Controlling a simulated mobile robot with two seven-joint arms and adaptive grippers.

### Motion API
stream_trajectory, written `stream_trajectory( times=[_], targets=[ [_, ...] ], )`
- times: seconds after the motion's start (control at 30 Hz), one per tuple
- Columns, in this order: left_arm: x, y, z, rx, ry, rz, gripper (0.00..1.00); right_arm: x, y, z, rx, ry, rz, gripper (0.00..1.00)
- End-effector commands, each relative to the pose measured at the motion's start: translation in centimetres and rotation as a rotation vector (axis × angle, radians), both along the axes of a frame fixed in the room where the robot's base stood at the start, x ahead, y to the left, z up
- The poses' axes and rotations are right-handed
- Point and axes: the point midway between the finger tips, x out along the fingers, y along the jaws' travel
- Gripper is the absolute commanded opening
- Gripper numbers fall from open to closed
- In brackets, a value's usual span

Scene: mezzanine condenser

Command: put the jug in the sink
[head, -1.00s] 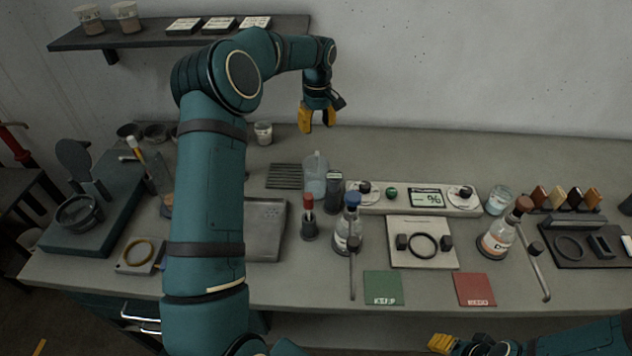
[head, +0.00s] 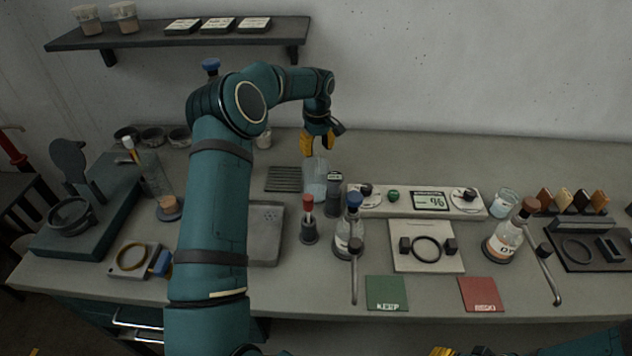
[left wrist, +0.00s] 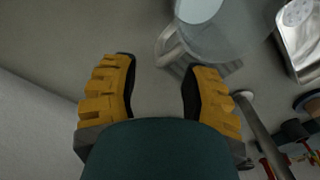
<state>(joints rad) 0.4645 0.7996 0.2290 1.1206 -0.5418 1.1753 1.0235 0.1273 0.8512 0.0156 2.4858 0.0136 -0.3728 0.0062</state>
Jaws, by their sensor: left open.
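The jug (head: 315,180), translucent pale blue-grey, stands upright on the bench behind the dark bottles. In the left wrist view the jug (left wrist: 218,38) is at the top right, its handle towards the right-hand finger. My left gripper (head: 318,146) is open and empty, pointing down just above the jug's top; whether a finger touches the handle I cannot tell. The gripper's spread fingers also show in the left wrist view (left wrist: 160,80). The grey metal sink (head: 266,238) is left of and nearer than the jug, partly hidden by my left arm. My right gripper (head: 446,351) barely shows at the bottom edge.
A red-topped bottle (head: 309,222), a blue-topped bottle (head: 346,237) and a dark grey container (head: 333,191) stand close to the jug and sink. A ribbed mat (head: 283,179) lies behind the sink. The bench behind the long panel (head: 415,202) is clear.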

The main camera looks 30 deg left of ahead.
Motion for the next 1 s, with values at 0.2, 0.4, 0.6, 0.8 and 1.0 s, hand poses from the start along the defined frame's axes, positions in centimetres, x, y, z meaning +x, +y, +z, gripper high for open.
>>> stream_trajectory(
  times=[0.2, 0.4, 0.6, 0.8, 1.0],
  targets=[
    [-0.1, 0.0, -3.1, -0.002, 0.003, 0.000, 0.46, -0.1, 0.0, -0.3, 0.000, 0.002, 0.002, 0.47],
    [0.0, 0.0, -5.1, -0.001, 0.000, 0.000, 0.46, -0.1, 0.0, -0.4, 0.000, 0.002, 0.002, 0.47],
    [0.0, 0.0, -5.0, 0.000, 0.000, 0.000, 0.48, -0.1, 0.0, -0.4, 0.000, 0.002, 0.002, 0.47],
    [0.0, 0.0, -5.0, 0.000, 0.000, 0.000, 0.00, -0.1, 0.0, -0.4, 0.000, 0.002, 0.002, 0.47],
    [0.0, 0.0, -5.0, 0.000, 0.000, 0.000, 0.00, -0.1, 0.0, -0.4, 0.000, 0.002, 0.002, 0.47]
  ],
)
